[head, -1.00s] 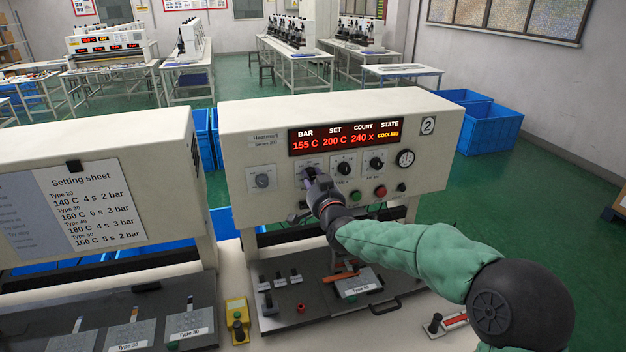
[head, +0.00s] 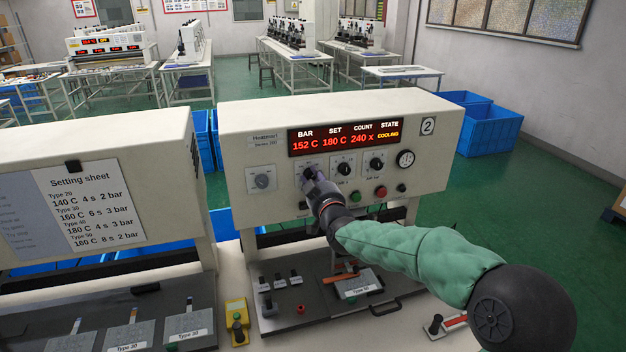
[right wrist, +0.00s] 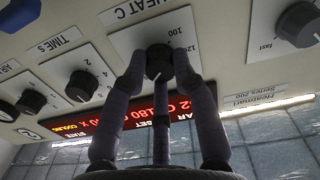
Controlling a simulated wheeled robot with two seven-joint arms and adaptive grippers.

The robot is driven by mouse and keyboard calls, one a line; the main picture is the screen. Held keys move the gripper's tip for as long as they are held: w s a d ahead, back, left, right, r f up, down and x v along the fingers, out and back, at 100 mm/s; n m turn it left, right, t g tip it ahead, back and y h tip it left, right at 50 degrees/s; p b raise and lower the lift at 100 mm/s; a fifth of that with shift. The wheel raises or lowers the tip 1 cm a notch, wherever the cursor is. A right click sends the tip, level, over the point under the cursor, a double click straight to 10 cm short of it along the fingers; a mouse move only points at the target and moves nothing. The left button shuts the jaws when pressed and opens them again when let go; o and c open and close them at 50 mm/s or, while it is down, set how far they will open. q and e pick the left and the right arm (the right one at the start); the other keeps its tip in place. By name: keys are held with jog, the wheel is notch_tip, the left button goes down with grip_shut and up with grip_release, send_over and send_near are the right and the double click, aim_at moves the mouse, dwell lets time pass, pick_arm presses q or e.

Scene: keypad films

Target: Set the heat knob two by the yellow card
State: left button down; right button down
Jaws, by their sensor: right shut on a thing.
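Machine two (head: 240,130), a cream press with a "2" label, has a red display (head: 343,137) reading BAR 152 C, SET 180 C, COUNT 240 x, STATE COOLING. My right gripper (head: 311,180) is at its heat knob, mostly covering it in the head view. In the right wrist view, upside down, the right gripper (right wrist: 160,66) is shut on the black heat knob (right wrist: 158,59), below the HEAT C label. A setting sheet (head: 84,205) on the left machine lists types with heats, times and pressures. I make out no yellow card. My left gripper is not in view.
Time knob (head: 344,168) and another dial (head: 375,164) sit right of the heat knob. Green (head: 355,197) and red (head: 380,192) buttons are below. A yellow box (head: 237,318) with a black knob stands between the machines. A grey plate (head: 357,283) lies under machine two.

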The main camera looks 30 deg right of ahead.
jog(key=shift+f+n+p, duration=0.2)
jog(key=shift+n+p, duration=0.75)
jog(key=shift+n, duration=3.85)
jog(key=c, duration=1)
grip_release()
jog(key=shift+r, duration=0.1)
jog(key=shift+s, duration=0.1)
jog(key=shift+s, duration=0.25)
jog(key=v, duration=1.1)
jog(key=shift+s, duration=0.15)
